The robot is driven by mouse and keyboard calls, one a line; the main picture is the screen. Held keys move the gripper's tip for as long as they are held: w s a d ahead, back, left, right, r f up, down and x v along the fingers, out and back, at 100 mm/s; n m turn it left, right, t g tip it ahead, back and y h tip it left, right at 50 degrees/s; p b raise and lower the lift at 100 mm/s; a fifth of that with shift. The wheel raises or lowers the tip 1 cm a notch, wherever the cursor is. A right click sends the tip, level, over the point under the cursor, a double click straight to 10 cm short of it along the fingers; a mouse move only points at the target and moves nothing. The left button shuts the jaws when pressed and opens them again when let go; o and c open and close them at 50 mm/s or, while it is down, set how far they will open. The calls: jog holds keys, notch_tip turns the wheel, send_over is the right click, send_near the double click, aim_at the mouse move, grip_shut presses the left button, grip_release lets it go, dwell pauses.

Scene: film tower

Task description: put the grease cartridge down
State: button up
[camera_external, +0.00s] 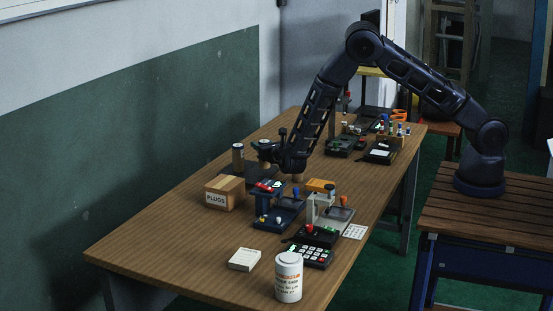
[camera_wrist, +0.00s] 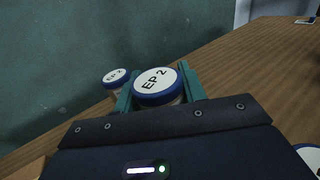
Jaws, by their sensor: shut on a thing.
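My gripper (camera_wrist: 160,88) is shut on a grease cartridge (camera_wrist: 156,82), a round can with a blue rim and a white top marked "EP 2". Its teal fingers stand on either side of the can in the wrist view. In the external view my gripper (camera_external: 264,149) points left over the far left part of the table, and the held cartridge is small and dark there. I cannot tell whether its bottom touches anything. A second "EP 2" can (camera_wrist: 116,77) stands just left of it; the external view shows a can (camera_external: 238,157) there.
A "PLUGS" box (camera_external: 224,192) stands in front of my gripper. Blue and grey fixtures (camera_external: 280,209), a keypad (camera_external: 311,255) and a white tub (camera_external: 288,277) are nearer. Another blue-rimmed lid (camera_wrist: 311,154) shows at lower right. The wooden table (camera_external: 165,249) is bare at front left.

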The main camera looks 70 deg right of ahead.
jog(key=shift+f, duration=1)
jog(key=shift+f, duration=0.1)
jog(key=o, duration=1.1)
jog(key=shift+c, duration=0.2)
